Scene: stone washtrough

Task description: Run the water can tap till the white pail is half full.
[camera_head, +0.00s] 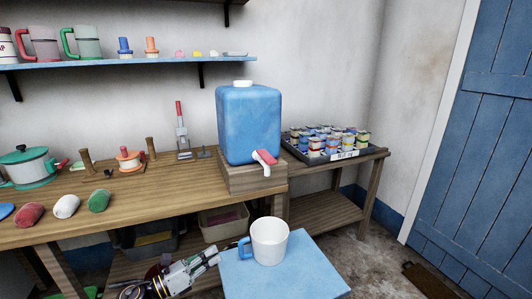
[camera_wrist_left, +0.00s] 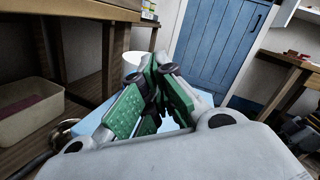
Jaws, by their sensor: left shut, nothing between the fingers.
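The blue water can (camera_head: 248,125) stands on a wooden block on the bench. Its tap (camera_head: 264,160), with a red lever and white spout, points toward the front. No water stream shows. The white pail (camera_head: 271,245) with a blue handle stands upright on a light blue top, below and in front of the tap; any water inside cannot be made out. The pail shows partly behind the fingers in the left wrist view (camera_wrist_left: 131,61). My left gripper (camera_head: 214,254) is shut and empty, left of the pail's handle and a little apart. My right gripper is out of view.
The light blue top (camera_head: 310,275) has free room around the pail. The wooden bench (camera_head: 170,195) holds a pot, cloth rolls and tools. A tray of small tins (camera_head: 345,155) sits right of the can. A bin (camera_head: 222,222) stands underneath.

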